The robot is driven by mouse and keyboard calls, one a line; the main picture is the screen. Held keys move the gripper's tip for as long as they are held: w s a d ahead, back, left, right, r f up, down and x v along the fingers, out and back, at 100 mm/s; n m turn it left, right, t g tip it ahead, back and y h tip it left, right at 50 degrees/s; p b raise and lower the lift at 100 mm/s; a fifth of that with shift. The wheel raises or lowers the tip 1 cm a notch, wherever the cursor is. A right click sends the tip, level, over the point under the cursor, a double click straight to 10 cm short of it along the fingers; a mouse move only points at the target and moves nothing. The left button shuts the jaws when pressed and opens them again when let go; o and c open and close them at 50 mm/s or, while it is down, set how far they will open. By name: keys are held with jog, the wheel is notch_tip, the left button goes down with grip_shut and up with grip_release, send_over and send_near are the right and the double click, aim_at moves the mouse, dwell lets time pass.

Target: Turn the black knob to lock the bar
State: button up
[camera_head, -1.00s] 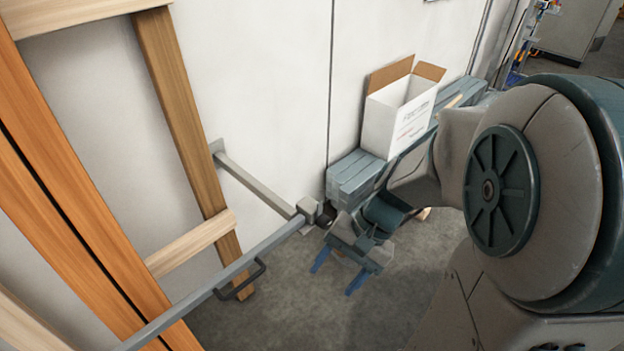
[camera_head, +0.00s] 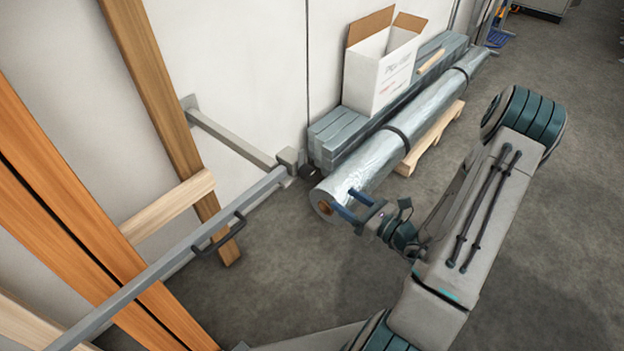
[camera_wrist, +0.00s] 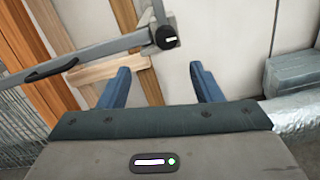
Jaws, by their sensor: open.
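The black knob (camera_head: 311,172) sits at the corner joint where the grey bar (camera_head: 175,255) meets a wall-mounted arm. In the wrist view the knob (camera_wrist: 166,37) faces me as a round black disc with a white mark, above and between my fingers. The bar (camera_wrist: 110,48) runs left from it, with a black handle (camera_wrist: 50,69). My gripper (camera_head: 352,206) has blue fingers, apart and empty, to the lower right of the knob in the head view. It also shows in the wrist view (camera_wrist: 160,80). Nothing touches the knob.
A wrapped roll (camera_head: 385,155) lies behind my gripper on a pallet (camera_head: 440,140), beside grey stacked beams (camera_head: 340,137). An open white box (camera_head: 380,70) stands on the beams. Wooden planks (camera_head: 165,110) stand left. Floor (camera_head: 270,290) below the bar is clear.

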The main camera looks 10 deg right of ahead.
aim_at(310, 175)
jog(key=shift+m+h, duration=0.3)
jog(key=x, duration=1.3)
jog(key=shift+w+d+f, duration=0.1)
jog(key=shift+w+f, duration=0.05)
jog(key=shift+w, duration=0.3)
grip_shut()
